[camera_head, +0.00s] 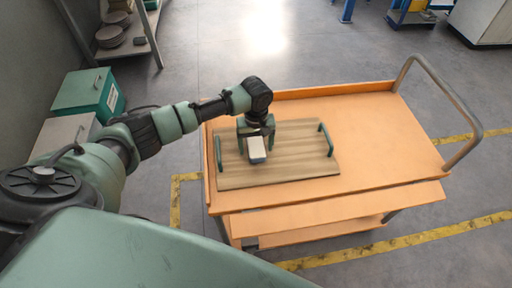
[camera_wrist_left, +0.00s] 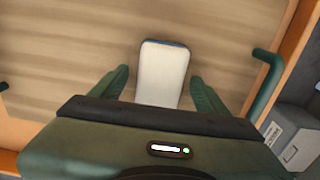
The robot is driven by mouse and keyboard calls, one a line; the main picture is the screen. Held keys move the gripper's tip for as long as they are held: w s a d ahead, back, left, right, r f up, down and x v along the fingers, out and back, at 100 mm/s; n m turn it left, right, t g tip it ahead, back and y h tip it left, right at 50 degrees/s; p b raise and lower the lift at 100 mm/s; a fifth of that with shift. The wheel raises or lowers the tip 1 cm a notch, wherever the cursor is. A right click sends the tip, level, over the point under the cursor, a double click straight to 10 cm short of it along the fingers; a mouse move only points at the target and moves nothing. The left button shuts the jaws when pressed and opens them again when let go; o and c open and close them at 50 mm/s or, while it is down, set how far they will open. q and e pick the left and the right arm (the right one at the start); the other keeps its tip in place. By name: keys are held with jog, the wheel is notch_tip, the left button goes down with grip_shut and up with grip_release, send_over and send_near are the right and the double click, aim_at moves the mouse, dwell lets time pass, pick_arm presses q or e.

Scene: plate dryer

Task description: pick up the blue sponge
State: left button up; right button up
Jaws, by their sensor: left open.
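The sponge (camera_head: 257,149) lies on a wooden tray (camera_head: 300,165) with green handles; its top looks white, with a thin blue edge. In the left wrist view the sponge (camera_wrist_left: 163,72) sits between the two green fingers of my left gripper (camera_wrist_left: 160,95), with gaps on both sides. My left gripper (camera_head: 257,143) is open and points down over the sponge in the head view. The near part of the sponge is hidden by the gripper body in the wrist view. My right gripper is not in view.
The tray rests on an orange cart (camera_head: 385,135) with a metal push handle (camera_head: 440,105) at the right. The cart top right of the tray is clear. A green box (camera_head: 88,92) and a shelf with plates (camera_head: 110,36) stand at the left.

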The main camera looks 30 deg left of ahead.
pick_arm(q)
jog(key=c, duration=1.4)
jog(key=shift+c, duration=0.2)
